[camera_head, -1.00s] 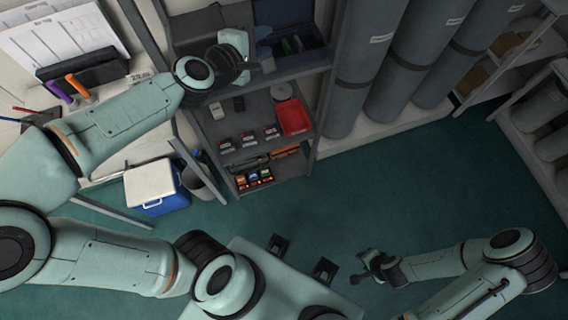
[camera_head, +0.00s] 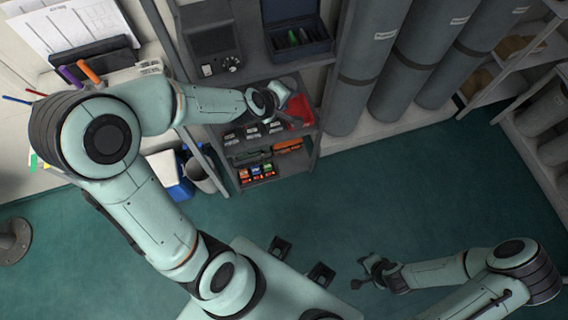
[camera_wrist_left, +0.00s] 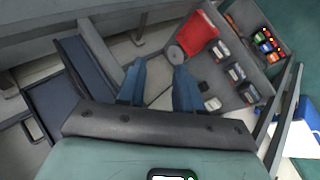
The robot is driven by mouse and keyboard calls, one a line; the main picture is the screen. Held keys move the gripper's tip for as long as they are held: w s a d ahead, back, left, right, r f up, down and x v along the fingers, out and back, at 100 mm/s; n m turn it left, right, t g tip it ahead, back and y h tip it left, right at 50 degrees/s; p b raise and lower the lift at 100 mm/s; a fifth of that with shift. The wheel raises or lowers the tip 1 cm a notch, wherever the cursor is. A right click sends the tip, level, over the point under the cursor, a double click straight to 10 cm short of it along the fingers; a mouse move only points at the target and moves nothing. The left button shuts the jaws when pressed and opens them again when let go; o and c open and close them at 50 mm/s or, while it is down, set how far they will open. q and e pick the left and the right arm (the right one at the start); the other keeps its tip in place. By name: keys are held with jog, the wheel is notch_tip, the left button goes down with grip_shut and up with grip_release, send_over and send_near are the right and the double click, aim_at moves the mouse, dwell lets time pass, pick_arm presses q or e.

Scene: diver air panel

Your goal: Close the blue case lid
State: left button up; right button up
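The blue case (camera_head: 318,46) sits on the upper shelf in the head view, with its lid (camera_head: 288,10) raised at the back. Dark and green items show inside it. In the left wrist view, dark blue panels (camera_wrist_left: 48,106) at the left look like part of the case. My left gripper (camera_head: 283,98) is in front of and below the case, over the lower shelf, apart from the case. Its two fingers (camera_wrist_left: 158,85) are spread with nothing between them. My right gripper (camera_head: 362,270) is low at the right, far from the shelf, fingers apart and empty.
A red tray (camera_head: 302,108) is on the shelf under my left gripper, also in the wrist view (camera_wrist_left: 197,33). A dark grey unit (camera_head: 212,48) stands left of the case. Tall grey cylinders (camera_head: 365,70) stand at the right. The green floor (camera_head: 400,190) is clear.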

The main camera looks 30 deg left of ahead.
pick_arm(q)
jog(key=s+d+f+m+g, duration=0.1)
jog(key=s+f+m, duration=0.1)
jog(key=f, duration=0.5)
jog(key=s+d+f+m+g, duration=0.2)
jog(key=s+f, duration=0.2)
jog(key=f, duration=0.3)
jog(key=s+d+f+m+g+h, duration=0.1)
jog(key=s+d+f+g, duration=0.1)
jog(key=f, duration=0.5)
jog(key=shift+s+m, duration=0.4)
